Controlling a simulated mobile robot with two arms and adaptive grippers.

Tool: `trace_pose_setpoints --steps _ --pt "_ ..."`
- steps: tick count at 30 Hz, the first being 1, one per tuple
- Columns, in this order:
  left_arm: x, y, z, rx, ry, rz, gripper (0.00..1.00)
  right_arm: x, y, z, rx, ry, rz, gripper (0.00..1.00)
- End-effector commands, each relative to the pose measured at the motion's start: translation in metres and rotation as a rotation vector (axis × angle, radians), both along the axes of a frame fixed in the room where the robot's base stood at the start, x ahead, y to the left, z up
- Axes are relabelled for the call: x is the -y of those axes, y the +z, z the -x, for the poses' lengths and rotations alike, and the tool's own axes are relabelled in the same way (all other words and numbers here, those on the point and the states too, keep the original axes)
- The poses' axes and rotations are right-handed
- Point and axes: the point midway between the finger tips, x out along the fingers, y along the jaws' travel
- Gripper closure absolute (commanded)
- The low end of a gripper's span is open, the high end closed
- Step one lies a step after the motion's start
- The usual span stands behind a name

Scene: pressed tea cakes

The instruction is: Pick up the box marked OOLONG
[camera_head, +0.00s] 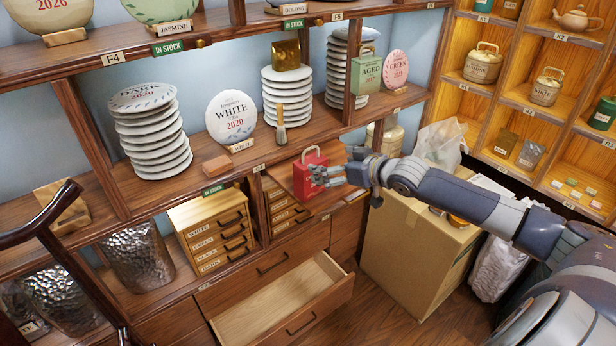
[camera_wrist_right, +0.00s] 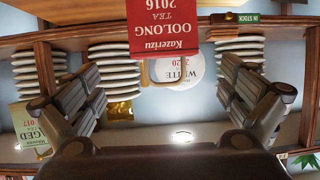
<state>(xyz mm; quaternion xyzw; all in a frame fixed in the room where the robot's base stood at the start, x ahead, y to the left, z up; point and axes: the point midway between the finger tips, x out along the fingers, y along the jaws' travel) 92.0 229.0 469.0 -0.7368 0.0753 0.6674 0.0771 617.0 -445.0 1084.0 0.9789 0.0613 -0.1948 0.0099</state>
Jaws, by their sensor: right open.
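The red box (camera_head: 311,172) with a handle on top stands on a wooden ledge (camera_head: 299,197) below the tea cake shelf. In the right wrist view the red box (camera_wrist_right: 162,35) shows OOLONG TEA and 2016 in white print, upside down, and is cut by the top edge. My right gripper (camera_head: 333,172) is open, just right of the box in the head view and partly over its side. In the wrist view my right gripper (camera_wrist_right: 168,98) has its fingers spread left and right, with the box beyond and between them in the picture. Contact cannot be told. My left gripper is not in view.
A small drawer cabinet (camera_head: 213,230) stands left of the box. An empty drawer (camera_head: 283,305) is pulled out below. A cardboard carton (camera_head: 405,240) stands under my right arm. Stacks of tea cakes (camera_head: 152,133) and a brush (camera_head: 281,128) are on the shelf above.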

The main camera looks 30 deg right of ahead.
Motion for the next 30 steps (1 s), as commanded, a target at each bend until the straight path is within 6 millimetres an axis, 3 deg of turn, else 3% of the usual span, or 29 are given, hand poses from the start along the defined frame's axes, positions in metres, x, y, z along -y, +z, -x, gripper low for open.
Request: trace_pose_setpoints --steps 9,19,30 --pt "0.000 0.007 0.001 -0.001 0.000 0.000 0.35 -0.005 -0.010 -0.029 0.003 0.001 -0.002 0.02" --pt "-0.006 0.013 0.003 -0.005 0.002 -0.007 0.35 -0.008 -0.017 -0.042 0.002 0.002 -0.001 0.02" --pt "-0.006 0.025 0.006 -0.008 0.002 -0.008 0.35 -0.014 -0.038 -0.076 0.001 0.003 0.002 0.02"
